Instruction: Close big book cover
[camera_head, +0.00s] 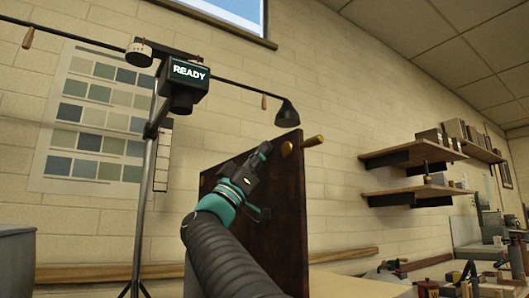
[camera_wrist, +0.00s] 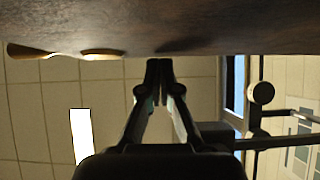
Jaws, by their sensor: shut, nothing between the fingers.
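The big book cover (camera_head: 287,210) is a dark brown panel standing upright in the middle of the head view. A brass handle (camera_head: 312,142) sticks out near its top right corner. In the wrist view the cover (camera_wrist: 220,25) fills the top of the picture, with the brass handle (camera_wrist: 30,51) at the left. My gripper (camera_head: 264,151) is in front of the cover near its upper edge, left of the handle. In the wrist view my gripper (camera_wrist: 159,66) is shut and empty, its fingertips close to the cover's surface. Whether they touch it I cannot tell. The rest of the book is hidden.
A dark stand with a READY display (camera_head: 188,71) and side arms rises at the left, with a hanging lamp head (camera_head: 286,113) above the cover. Wooden wall shelves (camera_head: 413,157) and a cluttered bench are at the right.

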